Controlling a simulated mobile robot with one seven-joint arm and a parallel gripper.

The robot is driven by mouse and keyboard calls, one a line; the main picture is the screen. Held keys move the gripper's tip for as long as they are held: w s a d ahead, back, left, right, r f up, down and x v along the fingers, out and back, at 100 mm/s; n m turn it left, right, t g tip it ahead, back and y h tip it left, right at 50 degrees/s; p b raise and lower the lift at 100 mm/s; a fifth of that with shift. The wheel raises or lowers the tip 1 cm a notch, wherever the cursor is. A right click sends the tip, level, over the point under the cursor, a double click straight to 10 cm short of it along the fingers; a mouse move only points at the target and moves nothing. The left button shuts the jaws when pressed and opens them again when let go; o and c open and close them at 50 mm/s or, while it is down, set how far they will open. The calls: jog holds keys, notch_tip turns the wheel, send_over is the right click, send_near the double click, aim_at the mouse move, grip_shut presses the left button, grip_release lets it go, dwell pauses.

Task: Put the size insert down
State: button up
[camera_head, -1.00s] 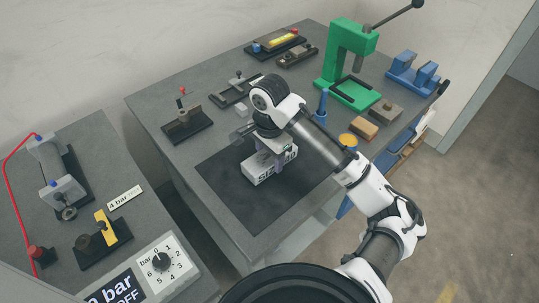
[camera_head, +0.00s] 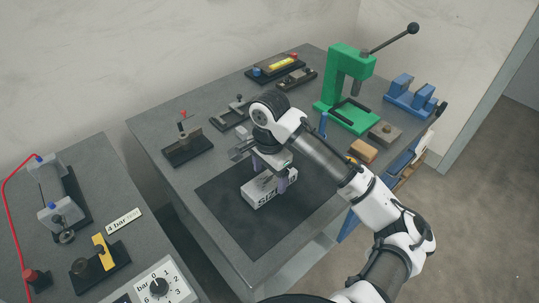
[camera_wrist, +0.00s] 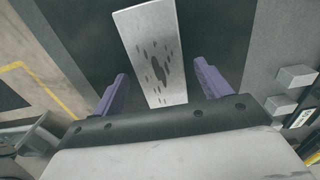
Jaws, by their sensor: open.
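The size insert (camera_head: 269,188) is a light grey block with dark "SIZE" lettering on its side. It lies on the dark mat (camera_head: 238,222) on the workbench. In the wrist view the insert (camera_wrist: 152,50) shows its speckled top face with a cluster of dark holes. My gripper (camera_head: 270,176) is just above the insert in the head view. In the wrist view its two purple fingers (camera_wrist: 160,88) stand wide apart, one on each side of the insert's near end, with gaps between fingers and block. Part of the insert's top is hidden by the gripper in the head view.
A green lever press (camera_head: 345,85) stands at the back right, with blue blocks (camera_head: 410,95) beside it. Small clamp fixtures (camera_head: 186,145) line the bench's left side. The mat's front part is clear.

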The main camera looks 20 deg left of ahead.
aim_at(270, 179)
notch_tip(270, 179, up, 10)
jog(key=shift+f+b, duration=0.2)
jog(key=shift+b, duration=0.15)
